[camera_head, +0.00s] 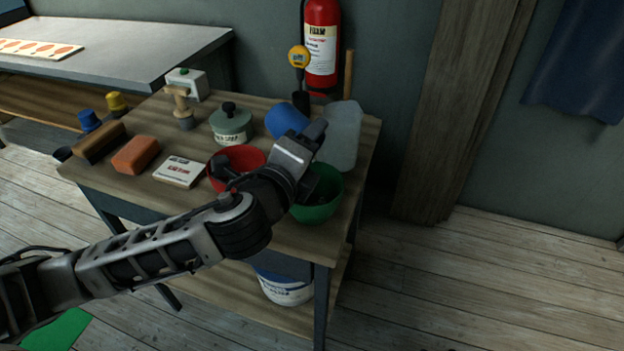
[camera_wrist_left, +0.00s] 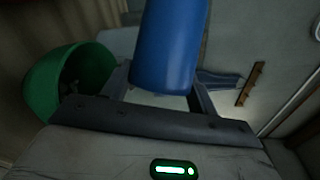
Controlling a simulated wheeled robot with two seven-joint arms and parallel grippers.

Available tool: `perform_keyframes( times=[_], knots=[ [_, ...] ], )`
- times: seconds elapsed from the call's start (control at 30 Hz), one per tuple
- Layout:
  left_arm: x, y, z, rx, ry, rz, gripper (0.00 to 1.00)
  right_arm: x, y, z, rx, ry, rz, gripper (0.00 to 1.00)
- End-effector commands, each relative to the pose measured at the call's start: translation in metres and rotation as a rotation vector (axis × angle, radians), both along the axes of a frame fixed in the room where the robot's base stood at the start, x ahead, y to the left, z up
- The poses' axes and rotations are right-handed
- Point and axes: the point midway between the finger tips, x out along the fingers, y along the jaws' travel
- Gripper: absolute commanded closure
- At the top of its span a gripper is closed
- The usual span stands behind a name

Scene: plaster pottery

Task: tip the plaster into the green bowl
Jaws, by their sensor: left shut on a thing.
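A blue cup (camera_head: 286,120) is held by my left gripper (camera_head: 304,138), which is shut on it. The cup is tilted in the head view, and it fills the space between the fingers in the left wrist view (camera_wrist_left: 168,45). The green bowl (camera_head: 322,207) stands at the table's front right corner, below and to the right of the gripper. The bowl also shows at the left of the left wrist view (camera_wrist_left: 42,88), with a dark interior and some unclear lumps. I cannot see plaster in the cup; its inside is hidden. My right gripper is not in view.
A red bowl (camera_head: 237,158) sits left of the green bowl, partly behind my arm. A translucent jug (camera_head: 342,135) stands close behind the green bowl.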

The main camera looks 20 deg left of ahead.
Motion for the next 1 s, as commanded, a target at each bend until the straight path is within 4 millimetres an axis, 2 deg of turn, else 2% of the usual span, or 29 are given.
perform_keyframes(
  times=[1.0],
  knots=[
    [-0.0015, -0.0025, 0.0028, 0.072, -0.044, -0.001, 0.66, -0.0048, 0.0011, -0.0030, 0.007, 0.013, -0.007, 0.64]
  ],
)
